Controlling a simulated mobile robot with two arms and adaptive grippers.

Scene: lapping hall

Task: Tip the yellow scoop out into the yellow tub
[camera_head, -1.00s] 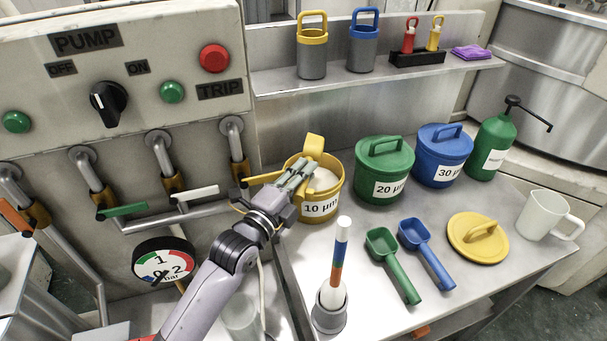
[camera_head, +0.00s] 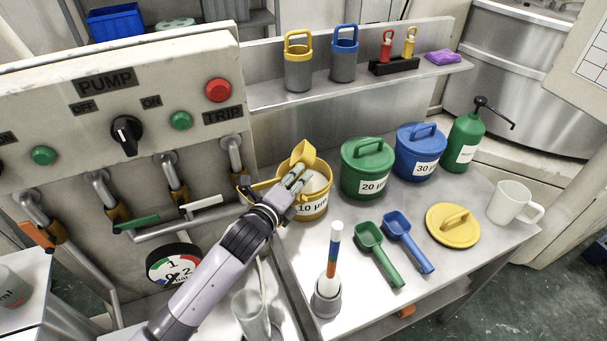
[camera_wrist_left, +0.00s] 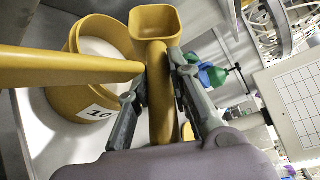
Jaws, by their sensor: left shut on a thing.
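My left gripper (camera_head: 293,180) is shut on the handle of the yellow scoop (camera_head: 303,154), at the yellow tub (camera_head: 324,198) marked 10 µm. The tub is open, with pale powder (camera_head: 317,181) inside. In the head view the scoop's bowl appears over the tub's back left part. In the left wrist view the handle (camera_wrist_left: 161,100) lies between the fingers (camera_wrist_left: 155,103), and the bowl (camera_wrist_left: 154,24) shows its hollow side, with no powder visible in it. The tub (camera_wrist_left: 62,102) is to its left there. My right gripper is not in view.
A yellow valve lever (camera_head: 258,187) is close beside my gripper. A green tub (camera_head: 346,181) and a blue tub (camera_head: 420,168) stand right of the yellow tub. A yellow lid (camera_head: 438,236), a green scoop (camera_head: 373,240) and a blue scoop (camera_head: 408,238) lie in front.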

